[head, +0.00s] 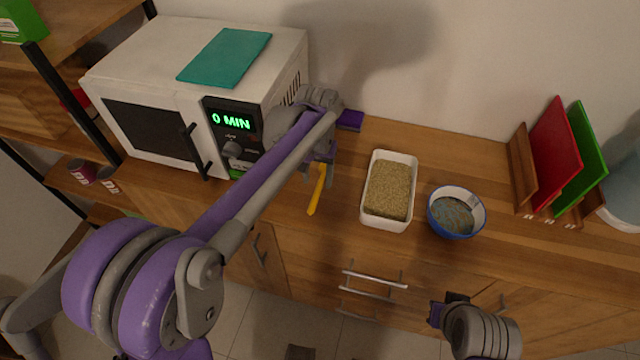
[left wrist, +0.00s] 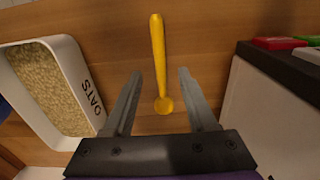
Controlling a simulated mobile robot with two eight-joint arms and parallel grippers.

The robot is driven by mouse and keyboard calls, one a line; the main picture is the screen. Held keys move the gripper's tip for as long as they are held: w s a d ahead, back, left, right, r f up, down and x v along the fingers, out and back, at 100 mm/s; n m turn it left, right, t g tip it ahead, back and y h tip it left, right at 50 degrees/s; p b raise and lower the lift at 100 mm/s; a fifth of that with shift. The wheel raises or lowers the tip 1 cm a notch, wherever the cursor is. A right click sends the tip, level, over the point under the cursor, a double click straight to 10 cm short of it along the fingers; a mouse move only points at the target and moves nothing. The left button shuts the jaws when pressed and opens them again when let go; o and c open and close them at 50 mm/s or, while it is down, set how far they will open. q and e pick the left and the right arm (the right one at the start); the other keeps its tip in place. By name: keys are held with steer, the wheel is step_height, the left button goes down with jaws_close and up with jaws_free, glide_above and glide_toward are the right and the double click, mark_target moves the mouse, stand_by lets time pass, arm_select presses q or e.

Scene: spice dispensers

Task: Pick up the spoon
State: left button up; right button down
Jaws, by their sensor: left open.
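The yellow spoon (head: 317,194) lies on the wooden counter between the microwave and the white oats container. In the left wrist view the spoon (left wrist: 158,60) points away from me, with its rounded near end between the two finger lines. My left gripper (head: 318,178) is open above the spoon, its fingers (left wrist: 156,90) on either side of it and apart from it. The arm hides part of the spoon's far end in the head view. My right gripper (head: 440,312) is in front of the counter, away from the spoon; its jaw state is unclear.
The white oats container (head: 372,212) stands right of the spoon, with a blue bowl (head: 437,213) beyond it. The microwave (head: 150,125) stands left, a teal board (head: 226,57) on top. Red and green boards (head: 555,140) stand at the right. Counter front is clear near the spoon.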

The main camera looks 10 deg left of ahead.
mark_target(317, 190)
arm_select(q)
step_height(317, 190, down, 4)
steer(key=shift+f, duration=0.1)
jaws_close()
stand_by(0.4)
